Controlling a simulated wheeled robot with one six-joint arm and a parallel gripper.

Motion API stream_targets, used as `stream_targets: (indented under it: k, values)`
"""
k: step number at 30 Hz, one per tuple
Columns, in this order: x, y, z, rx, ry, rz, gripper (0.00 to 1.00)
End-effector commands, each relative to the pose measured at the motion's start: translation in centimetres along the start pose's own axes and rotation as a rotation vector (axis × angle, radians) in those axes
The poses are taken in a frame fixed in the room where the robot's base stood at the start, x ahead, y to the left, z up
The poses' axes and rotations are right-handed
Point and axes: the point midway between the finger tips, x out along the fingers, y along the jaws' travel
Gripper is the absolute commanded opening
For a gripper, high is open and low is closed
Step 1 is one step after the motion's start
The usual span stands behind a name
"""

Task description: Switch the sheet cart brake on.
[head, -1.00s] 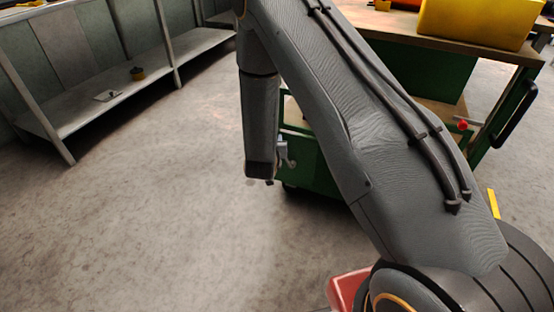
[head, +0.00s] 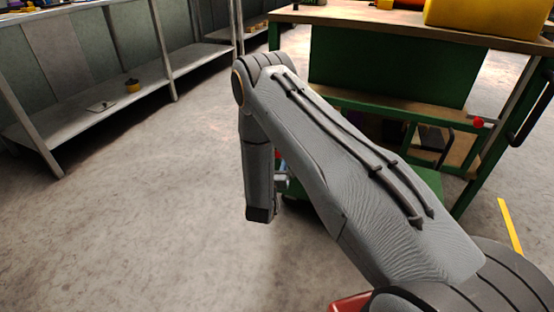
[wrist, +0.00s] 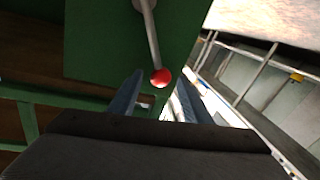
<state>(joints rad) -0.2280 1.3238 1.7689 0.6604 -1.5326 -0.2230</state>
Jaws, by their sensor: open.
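The sheet cart is green; in the wrist view its green panel (wrist: 100,40) fills the upper middle. A grey lever (wrist: 150,35) ending in a red ball knob (wrist: 161,78) hangs from a round pivot on that panel. My gripper (wrist: 159,84) is open, and the knob appears between its two fingertips. I cannot tell whether they touch it. In the head view my gripper (head: 281,184) is mostly hidden by my arm, low beside the green structure (head: 400,192). The lever at my gripper is hidden there.
A wood-topped green bench or cart (head: 390,25) stands behind my arm with a yellow box (head: 485,18) on top. Another red knob (head: 478,122) shows at its right. A grey shelf (head: 95,112) stands left. The floor (head: 130,230) at left is clear.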

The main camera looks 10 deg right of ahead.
Motion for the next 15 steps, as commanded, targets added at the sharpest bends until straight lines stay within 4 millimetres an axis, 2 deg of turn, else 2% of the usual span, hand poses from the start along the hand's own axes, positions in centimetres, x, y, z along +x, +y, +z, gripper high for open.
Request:
stream_targets:
  k: [4, 13, 15]
  values:
    - [1.14, 0.07, 0.03, 0.0, 0.0, 0.002, 0.44]
    - [1.33, 0.05, -0.04, 0.0, 0.0, 0.0, 0.44]
    - [1.32, 0.04, -0.04, 0.0, 0.0, 0.0, 0.33]
